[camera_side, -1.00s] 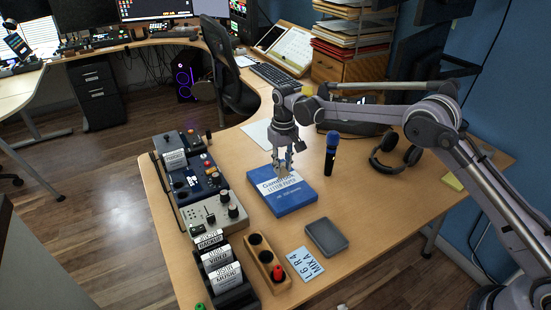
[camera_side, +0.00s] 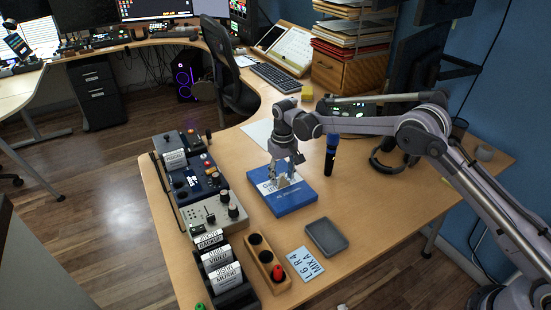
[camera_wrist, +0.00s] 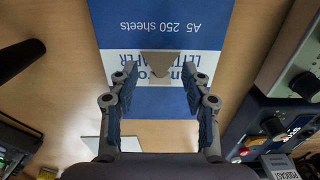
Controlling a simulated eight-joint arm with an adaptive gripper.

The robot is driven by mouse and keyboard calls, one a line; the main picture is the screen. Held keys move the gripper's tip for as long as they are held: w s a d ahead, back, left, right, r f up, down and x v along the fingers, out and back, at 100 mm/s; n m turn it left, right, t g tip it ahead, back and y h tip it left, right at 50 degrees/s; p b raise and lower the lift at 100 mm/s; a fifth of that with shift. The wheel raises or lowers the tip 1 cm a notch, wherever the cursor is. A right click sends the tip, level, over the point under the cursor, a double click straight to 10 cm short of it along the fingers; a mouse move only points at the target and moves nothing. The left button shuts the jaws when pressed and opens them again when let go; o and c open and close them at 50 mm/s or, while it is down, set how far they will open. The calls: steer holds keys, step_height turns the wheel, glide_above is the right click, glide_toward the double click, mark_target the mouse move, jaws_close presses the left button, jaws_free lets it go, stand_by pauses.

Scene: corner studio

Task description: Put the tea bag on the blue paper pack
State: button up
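The blue paper pack (camera_side: 292,198) lies flat on the desk, with a white label band; it also fills the top of the wrist view (camera_wrist: 168,104). A small tan tea bag (camera_wrist: 170,64) lies over the pack's label, between my finger ends; it looks pale in the side view (camera_side: 283,181). My gripper (camera_side: 284,173) points down, low over the pack. In the wrist view its fingers (camera_wrist: 160,80) are spread apart on either side of the tea bag. Whether a fingertip touches the bag is hard to tell.
A blue-topped microphone (camera_side: 331,150) stands right of the pack. Mixer devices (camera_side: 200,190) are to its left. A wooden holder (camera_side: 266,265), a label card (camera_side: 306,264) and a grey tray (camera_side: 326,237) lie in front. Headphones (camera_side: 390,165) lie farther right. Some desk is bare near the tray.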

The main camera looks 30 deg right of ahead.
steer(key=shift+r, duration=0.1)
steer(key=s+d+r+t, duration=0.1)
steer(key=s+d+r, duration=0.15)
steer(key=r, duration=0.85)
steer(key=s+d+r+t, duration=0.1)
steer(key=s+r, duration=0.3)
steer(key=r, duration=0.7)
steer(key=s+d+r+t, duration=0.2)
steer(key=s, duration=0.7)
steer(key=s+d+r+t, duration=0.1)
steer(key=s+d+r, duration=0.1)
steer(key=s, duration=0.7)
steer(key=s+d+f+t, duration=0.2)
steer(key=s+f, duration=0.3)
steer(key=s, duration=0.4)
steer(key=shift+s+f, duration=0.25)
steer(key=shift+f, duration=0.15)
